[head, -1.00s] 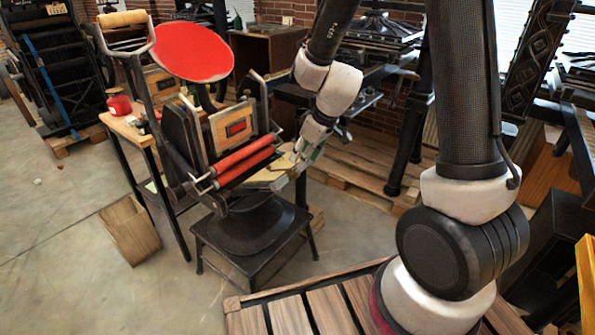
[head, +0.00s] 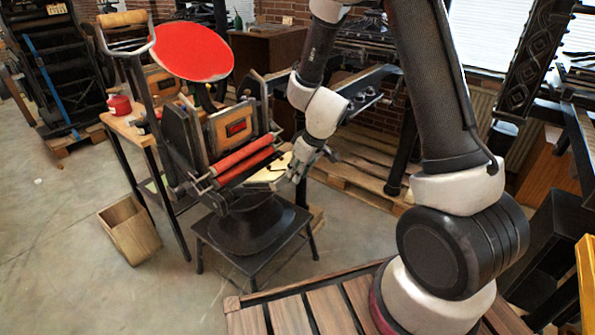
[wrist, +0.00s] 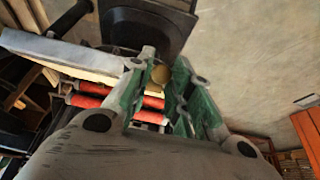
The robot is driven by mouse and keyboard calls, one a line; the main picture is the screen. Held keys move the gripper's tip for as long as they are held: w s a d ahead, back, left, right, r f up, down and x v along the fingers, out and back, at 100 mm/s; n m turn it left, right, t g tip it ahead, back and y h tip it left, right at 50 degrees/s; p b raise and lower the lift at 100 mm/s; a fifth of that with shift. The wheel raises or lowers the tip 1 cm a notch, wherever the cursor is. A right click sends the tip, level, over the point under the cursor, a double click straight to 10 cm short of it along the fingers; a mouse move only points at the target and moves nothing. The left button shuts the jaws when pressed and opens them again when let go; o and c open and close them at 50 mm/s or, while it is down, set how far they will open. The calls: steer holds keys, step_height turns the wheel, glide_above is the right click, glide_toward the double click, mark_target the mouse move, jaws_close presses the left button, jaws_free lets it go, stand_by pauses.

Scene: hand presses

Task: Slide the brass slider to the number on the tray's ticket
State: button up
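My gripper (head: 295,172) is at the right end of the pale, wood-coloured tray (head: 268,174) on the front of the black hand press. In the wrist view my gripper's green-padded fingertips (wrist: 162,68) stand a narrow gap apart. A round brass piece (wrist: 160,74), which looks like the slider's knob, shows in that gap. I cannot tell whether the fingers press on it. A small dark mark shows on the tray in the head view, but no number on a ticket can be read. The slider is not distinguishable in the head view.
The press has red rollers (head: 245,162) just behind the tray and a red round disc (head: 192,52) above. It stands on a black stand (head: 255,258). A wooden bin (head: 130,230) sits on the floor at left. A side table (head: 130,124) and pallet (head: 365,165) are nearby.

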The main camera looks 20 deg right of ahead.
steer(key=shift+w+d, duration=0.7)
steer(key=shift+d, duration=0.3)
steer(key=o, duration=0.8)
steer(key=shift+c, duration=0.2)
steer(key=v, duration=1.2)
steer(key=shift+w, duration=0.1)
